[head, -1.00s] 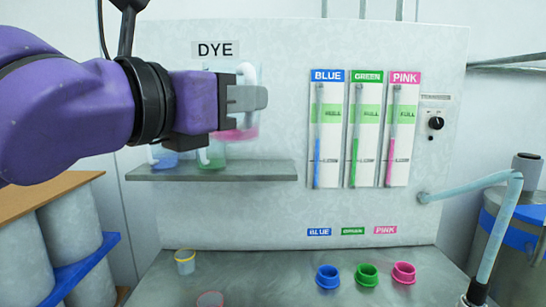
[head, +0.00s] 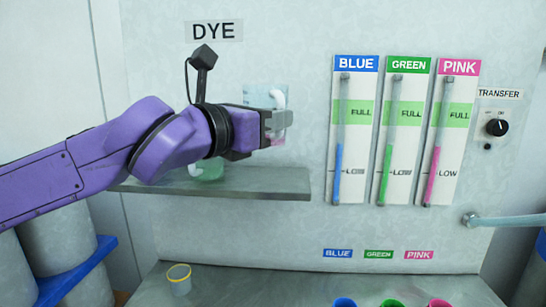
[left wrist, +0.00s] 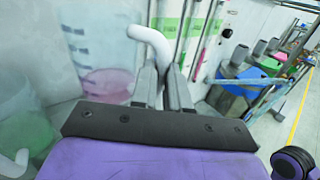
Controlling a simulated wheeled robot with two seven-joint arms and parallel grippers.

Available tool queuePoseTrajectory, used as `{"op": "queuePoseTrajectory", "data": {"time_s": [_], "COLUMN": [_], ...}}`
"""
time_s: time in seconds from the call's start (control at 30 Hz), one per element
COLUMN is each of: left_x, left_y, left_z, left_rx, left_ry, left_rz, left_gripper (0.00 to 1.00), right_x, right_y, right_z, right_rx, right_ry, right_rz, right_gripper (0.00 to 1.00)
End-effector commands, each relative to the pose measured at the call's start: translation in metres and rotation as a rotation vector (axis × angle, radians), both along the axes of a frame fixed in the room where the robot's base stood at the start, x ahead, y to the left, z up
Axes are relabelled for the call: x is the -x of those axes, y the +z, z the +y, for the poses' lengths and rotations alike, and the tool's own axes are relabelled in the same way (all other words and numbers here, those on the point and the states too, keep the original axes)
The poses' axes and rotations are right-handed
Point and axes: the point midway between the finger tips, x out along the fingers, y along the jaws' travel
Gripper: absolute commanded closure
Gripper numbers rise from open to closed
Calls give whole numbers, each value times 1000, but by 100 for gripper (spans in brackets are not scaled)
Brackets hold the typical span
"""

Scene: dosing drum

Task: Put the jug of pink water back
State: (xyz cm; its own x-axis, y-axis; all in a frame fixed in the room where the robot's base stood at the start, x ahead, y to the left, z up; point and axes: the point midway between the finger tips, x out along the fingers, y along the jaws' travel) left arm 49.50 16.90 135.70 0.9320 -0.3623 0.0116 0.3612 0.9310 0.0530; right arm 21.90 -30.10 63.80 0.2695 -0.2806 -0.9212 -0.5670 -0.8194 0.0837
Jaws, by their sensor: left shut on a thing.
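My left gripper (head: 280,121) is shut on the white handle (left wrist: 150,48) of the jug of pink water (head: 262,94). The jug is clear, looks upright, and has pink liquid low in it. It appears to be above the right part of the grey shelf (head: 265,184), with its base apart from the shelf. In the left wrist view the jug (left wrist: 95,38) stands left of the fingers. A jug of green water (head: 207,171) stands on the shelf, partly behind my left arm. It also shows in the left wrist view (left wrist: 28,125). My right gripper is out of view.
The panel behind has a DYE sign (head: 214,31), blue, green and pink gauges (head: 438,140) and a transfer knob (head: 497,127). A yellow-rimmed cup (head: 179,279) stands on the counter (head: 245,289) below. The shelf's right end looks clear.

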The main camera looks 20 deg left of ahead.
Motion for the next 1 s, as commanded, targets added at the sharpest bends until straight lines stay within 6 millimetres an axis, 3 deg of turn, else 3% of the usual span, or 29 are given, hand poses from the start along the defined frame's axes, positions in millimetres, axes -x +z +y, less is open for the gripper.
{"op": "queuePoseTrajectory", "data": {"time_s": [0.2,0.37,0.53,0.97,1.0], "left_x": [-31,-42,-46,-45,-45], "left_y": [-41,-55,-85,-93,-93], "left_z": [12,16,18,18,18], "left_rx": [1,-1,0,0,0], "left_ry": [0,0,0,0,1], "left_rz": [1,0,1,-2,-1], "left_gripper": [100,100,100,100,79], "right_x": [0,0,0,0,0], "right_y": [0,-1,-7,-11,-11], "right_z": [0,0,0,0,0], "right_rx": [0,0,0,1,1], "right_ry": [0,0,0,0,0], "right_rz": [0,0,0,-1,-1], "right_gripper": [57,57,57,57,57]}}
